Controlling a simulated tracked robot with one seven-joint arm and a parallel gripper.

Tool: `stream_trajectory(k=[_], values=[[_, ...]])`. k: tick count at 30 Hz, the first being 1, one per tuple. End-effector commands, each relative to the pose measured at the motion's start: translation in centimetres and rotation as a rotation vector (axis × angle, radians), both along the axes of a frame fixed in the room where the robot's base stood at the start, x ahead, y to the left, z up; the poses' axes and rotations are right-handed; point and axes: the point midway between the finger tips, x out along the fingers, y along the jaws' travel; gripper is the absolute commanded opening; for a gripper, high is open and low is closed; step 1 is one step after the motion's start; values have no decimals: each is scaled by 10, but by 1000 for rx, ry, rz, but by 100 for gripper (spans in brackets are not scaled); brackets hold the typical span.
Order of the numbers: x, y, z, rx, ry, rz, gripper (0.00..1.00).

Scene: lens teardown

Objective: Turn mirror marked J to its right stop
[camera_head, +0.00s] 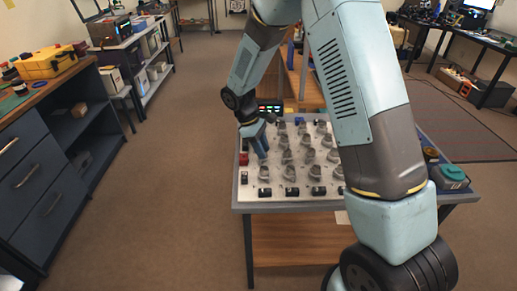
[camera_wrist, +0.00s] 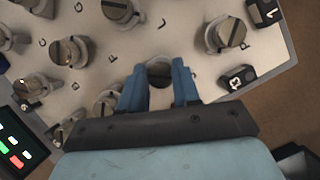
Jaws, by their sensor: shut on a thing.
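My gripper (camera_wrist: 158,88) has its two blue fingers on either side of a round grey mirror mount (camera_wrist: 158,72) and is shut on it. Only the top of this mount shows between the fingers. Letters are printed beside the mounts on the pale board (camera_wrist: 190,30). They are small and turned, so I cannot surely read which one belongs to the held mount. In the head view my gripper (camera_head: 262,152) points down at the left part of the board (camera_head: 250,184). The held mount is hidden there.
Several similar grey mounts stand close by, such as one (camera_wrist: 226,34) at the right and one (camera_wrist: 69,51) at the left. Black numbered blocks (camera_wrist: 238,78) line the board's edge. A panel with coloured keys (camera_wrist: 16,148) lies at the lower left.

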Motion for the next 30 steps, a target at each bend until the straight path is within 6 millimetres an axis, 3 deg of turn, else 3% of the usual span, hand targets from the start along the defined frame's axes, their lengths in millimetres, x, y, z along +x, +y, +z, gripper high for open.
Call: stream_trajectory(k=[9,26,27,30], values=[[4,1,2,3,-9,-121,1],[4,0,2,4,-9,-146,1],[4,0,2,4,-9,-146,35],[3,0,1,2,-7,-146,45]])
